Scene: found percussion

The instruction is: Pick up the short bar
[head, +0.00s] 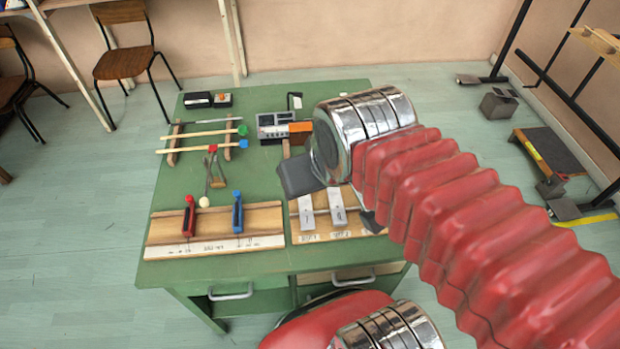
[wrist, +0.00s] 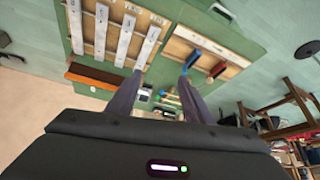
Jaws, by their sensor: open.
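Several pale metal bars lie side by side across a wooden frame (wrist: 87,48) in the wrist view, with marks at one end. The bar closest to the clamp board looks shortest (wrist: 147,48); I take it as the short bar, though slant makes lengths uncertain. It seems to be the leftmost bar (head: 307,212) in the head view, where my arm hides the farther bars. My gripper (wrist: 160,80) is open and empty. Its dark fingers are spread apart, with their tips just past the bars' unmarked ends in the wrist view. I cannot tell their height above the table.
A wooden board (head: 215,222) with a red clamp (head: 189,216) and a blue clamp (head: 238,211) sits left of the bars. Mallets (head: 200,142) rest on wooden supports behind it. A grey device (head: 276,127) and an orange box (head: 300,131) stand farther back on the green table.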

